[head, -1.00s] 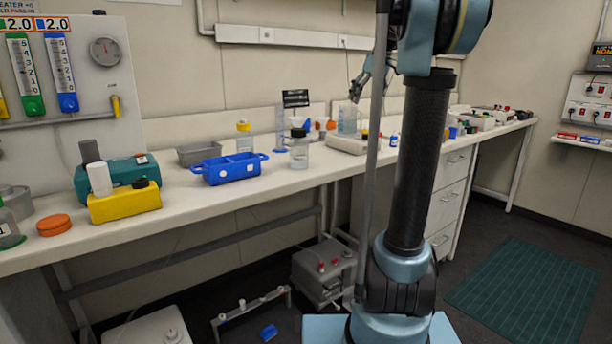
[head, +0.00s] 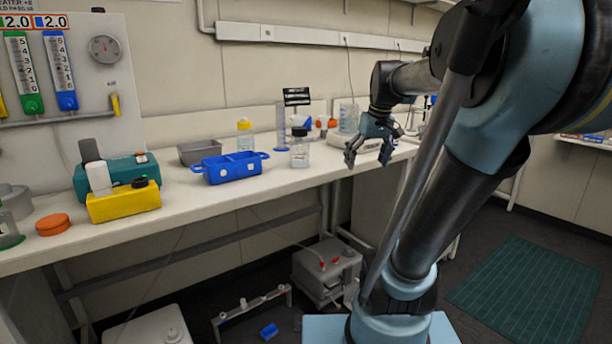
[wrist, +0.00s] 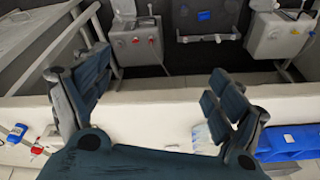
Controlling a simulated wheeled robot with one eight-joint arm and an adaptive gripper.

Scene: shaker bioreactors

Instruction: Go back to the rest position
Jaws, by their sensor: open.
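My gripper (head: 367,157) is open and empty in the head view. It hangs in the air near the front edge of the white bench (head: 230,196), right of a clear bottle with a black cap (head: 299,149). In the wrist view my gripper (wrist: 160,105) shows its two blue-grey fingers spread wide, with the bench edge between and behind them and nothing held. My arm fills the right side of the head view and hides part of the bench there.
A blue caddy (head: 232,169), a yellow box (head: 124,203), a teal device (head: 123,170) and an orange lid (head: 53,225) stand on the bench. Grey equipment (head: 325,268) sits on the floor below. A green mat (head: 515,285) lies on open floor at right.

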